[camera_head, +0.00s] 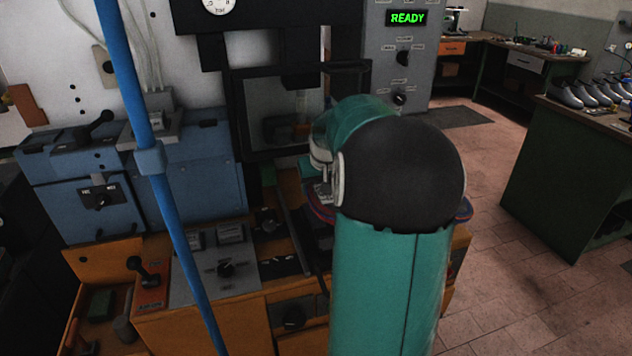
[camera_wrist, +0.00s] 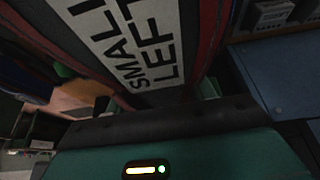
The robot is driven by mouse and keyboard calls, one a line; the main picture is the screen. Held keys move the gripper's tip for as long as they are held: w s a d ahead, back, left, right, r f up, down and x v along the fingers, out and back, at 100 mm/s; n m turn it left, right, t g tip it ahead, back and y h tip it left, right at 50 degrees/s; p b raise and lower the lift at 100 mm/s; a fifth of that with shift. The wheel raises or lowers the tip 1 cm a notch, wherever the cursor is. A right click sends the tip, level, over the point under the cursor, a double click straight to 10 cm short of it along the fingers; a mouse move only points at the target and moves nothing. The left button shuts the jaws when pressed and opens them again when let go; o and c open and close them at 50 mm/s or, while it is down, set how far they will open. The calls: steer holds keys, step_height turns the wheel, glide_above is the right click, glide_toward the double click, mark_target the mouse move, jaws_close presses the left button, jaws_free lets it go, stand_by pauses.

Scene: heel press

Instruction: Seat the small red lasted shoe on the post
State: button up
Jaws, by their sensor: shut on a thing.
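A dark surface with red edges and a white label reading "SMALL LEFT" fills the upper middle of the wrist view; I take it as the small red lasted shoe (camera_wrist: 205,45), seen very close. My gripper (camera_wrist: 165,125) shows as a black edge and teal housing across the bottom of that view, shut on the shoe. The post cannot be made out in either view.
The press has a READY display (camera_head: 407,18) and a dark-framed window (camera_head: 285,110). A blue machine housing (camera_head: 200,170) and a control panel (camera_head: 215,270) stand left of my arm. A green bench (camera_head: 560,175) with several shoes is at right. Open tiled floor (camera_head: 500,270) lies between.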

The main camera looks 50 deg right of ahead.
steer(key=shift+w+f, duration=0.35)
steer(key=shift+w, duration=0.15)
steer(key=shift+s+f, duration=0.2)
steer(key=shift+s, duration=0.25)
steer(key=shift+w+f, duration=0.25)
steer(key=shift+f, duration=0.45)
steer(key=shift+s+f, duration=0.2)
steer(key=shift+w+f, duration=0.25)
steer(key=shift+f, duration=0.25)
steer(key=shift+s, duration=0.15)
steer(key=shift+f, duration=0.1)
steer(key=shift+f, duration=0.6)
steer(key=o, duration=1.3)
steer(key=shift+c, duration=0.2)
